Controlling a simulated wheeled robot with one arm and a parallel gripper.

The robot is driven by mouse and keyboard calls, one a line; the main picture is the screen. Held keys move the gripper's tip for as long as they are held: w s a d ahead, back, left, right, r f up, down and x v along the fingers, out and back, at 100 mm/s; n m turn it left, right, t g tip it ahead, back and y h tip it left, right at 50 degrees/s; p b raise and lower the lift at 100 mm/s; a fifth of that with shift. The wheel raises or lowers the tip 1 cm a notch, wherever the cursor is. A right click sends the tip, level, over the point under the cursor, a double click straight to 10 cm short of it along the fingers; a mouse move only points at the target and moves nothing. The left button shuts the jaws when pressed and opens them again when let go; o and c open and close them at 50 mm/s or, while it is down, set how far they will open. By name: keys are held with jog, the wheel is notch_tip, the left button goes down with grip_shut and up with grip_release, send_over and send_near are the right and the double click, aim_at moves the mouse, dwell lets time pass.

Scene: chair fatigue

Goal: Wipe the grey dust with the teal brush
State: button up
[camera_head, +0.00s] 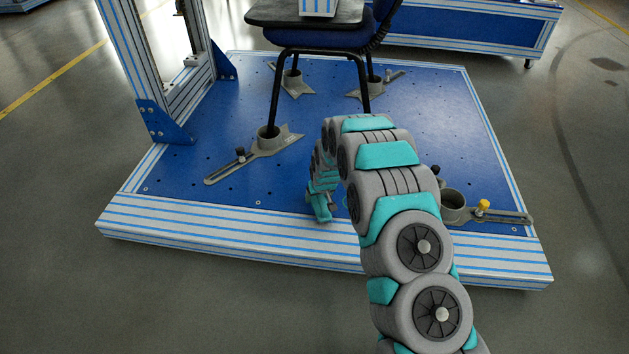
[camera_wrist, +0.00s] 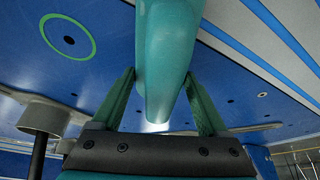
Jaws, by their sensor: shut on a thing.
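My gripper (camera_wrist: 160,82) shows in the wrist view with its two green fingers on either side of the teal brush (camera_wrist: 166,45). It is shut on the brush, whose smooth rounded body runs up out of the top of that view. The brush's bristles are not visible. In the head view my arm bends down over the front part of the blue platform, and its teal end (camera_head: 320,205) is low near the striped front edge. I cannot make out the grey dust in either view.
The blue platform (camera_head: 340,185) carries a black-legged chair (camera_head: 325,38) with grey foot clamps (camera_head: 265,145). A yellow-knobbed clamp (camera_head: 483,207) sits right of my arm. A blue-based upright frame (camera_head: 160,125) stands at left. A green ring (camera_wrist: 68,37) surrounds a hole in the wrist view.

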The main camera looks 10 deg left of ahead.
jog(key=shift+d+r+p, duration=0.1)
jog(key=shift+r+p, duration=0.3)
jog(key=shift+r, duration=3.6)
jog(key=shift+d, duration=0.1)
